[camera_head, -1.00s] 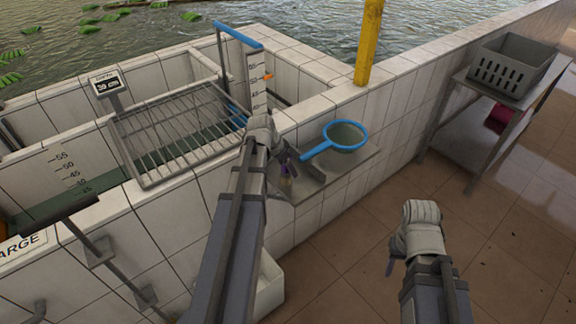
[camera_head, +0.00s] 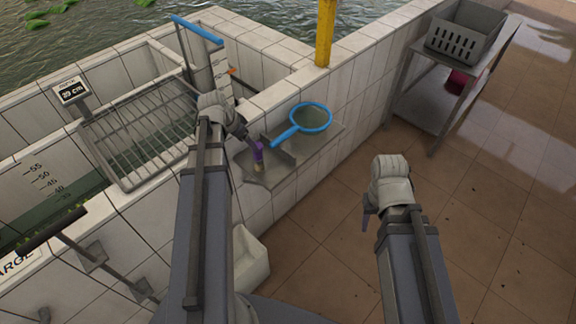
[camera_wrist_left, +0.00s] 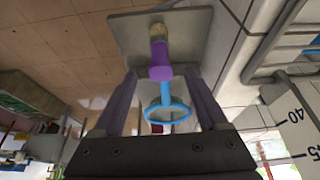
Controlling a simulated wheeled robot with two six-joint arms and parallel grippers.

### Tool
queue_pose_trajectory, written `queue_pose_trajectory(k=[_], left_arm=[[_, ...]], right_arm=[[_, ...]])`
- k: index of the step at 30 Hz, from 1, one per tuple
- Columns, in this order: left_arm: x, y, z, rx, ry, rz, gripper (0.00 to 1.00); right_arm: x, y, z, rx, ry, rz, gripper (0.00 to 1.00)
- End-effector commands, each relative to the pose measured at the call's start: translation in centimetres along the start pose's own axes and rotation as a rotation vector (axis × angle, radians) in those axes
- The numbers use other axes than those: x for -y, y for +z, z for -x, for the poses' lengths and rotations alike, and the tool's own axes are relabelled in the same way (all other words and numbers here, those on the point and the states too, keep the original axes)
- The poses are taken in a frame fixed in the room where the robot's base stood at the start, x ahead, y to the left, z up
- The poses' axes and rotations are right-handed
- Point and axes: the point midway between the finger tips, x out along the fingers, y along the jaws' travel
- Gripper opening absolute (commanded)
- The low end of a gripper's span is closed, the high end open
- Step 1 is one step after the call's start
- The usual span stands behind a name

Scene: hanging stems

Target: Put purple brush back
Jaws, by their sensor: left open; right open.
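The purple brush (camera_head: 258,155) has a purple handle and pale bristles. In the head view it is at the left part of the small grey wall shelf (camera_head: 300,160), bristles toward the front. In the left wrist view the brush (camera_wrist_left: 160,68) appears between the two purple fingers of my left gripper (camera_wrist_left: 162,80), with gaps on both sides. My left gripper (camera_head: 252,142) is open at the brush; its fingertips are hard to make out in the head view. My right gripper (camera_head: 367,216) is open and empty above the tiled floor, pointing down.
A blue-rimmed net (camera_head: 311,117) lies on the shelf, its handle (camera_head: 284,137) close to the brush. A wire rack (camera_head: 135,135) and a display (camera_head: 71,91) are at left. A yellow post (camera_head: 325,35) rises from the wall. A grey crate (camera_head: 465,38) is on a side table.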

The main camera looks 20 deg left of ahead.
Motion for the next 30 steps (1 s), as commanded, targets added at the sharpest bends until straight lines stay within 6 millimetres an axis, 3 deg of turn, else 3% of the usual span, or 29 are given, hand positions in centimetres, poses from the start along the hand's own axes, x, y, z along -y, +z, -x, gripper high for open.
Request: queue_pose_trajectory(k=[2, 5, 8, 12, 18, 21, 25, 30], left_arm=[[-0.6, -0.2, -0.2, 0.006, 0.005, -0.002, 0.76], [-3.2, -1.0, -0.7, 0.035, 0.024, -0.005, 0.76], [-7.8, -2.0, -1.6, 0.092, 0.049, -0.005, 0.76], [-15.9, -2.7, -2.5, 0.203, 0.066, 0.0, 0.76], [-25.9, -1.8, -2.5, 0.348, 0.022, 0.01, 0.76], [-29.5, -0.8, -2.2, 0.398, -0.017, 0.017, 0.76], [-32.6, 0.2, -1.7, 0.437, -0.065, 0.024, 0.76], [-34.3, 0.8, -1.4, 0.456, -0.1, 0.032, 0.76]], right_arm=[[0.0, 0.0, 0.0, 0.0, 0.0, 0.0, 0.5], [0.0, 0.0, 0.0, 0.0, 0.0, 0.0, 0.5], [0.0, 0.0, 0.0, 0.0, 0.0, 0.0, 0.5], [0.0, 0.0, 0.0, 0.0, 0.0, 0.0, 0.5], [0.0, 0.0, 0.0, 0.0, 0.0, 0.0, 0.5], [0.0, 0.0, 0.0, 0.0, 0.0, 0.0, 0.5], [0.0, 0.0, 0.0, 0.0, 0.0, 0.0, 0.5], [0.0, 0.0, 0.0, 0.0, 0.0, 0.0, 0.5]])
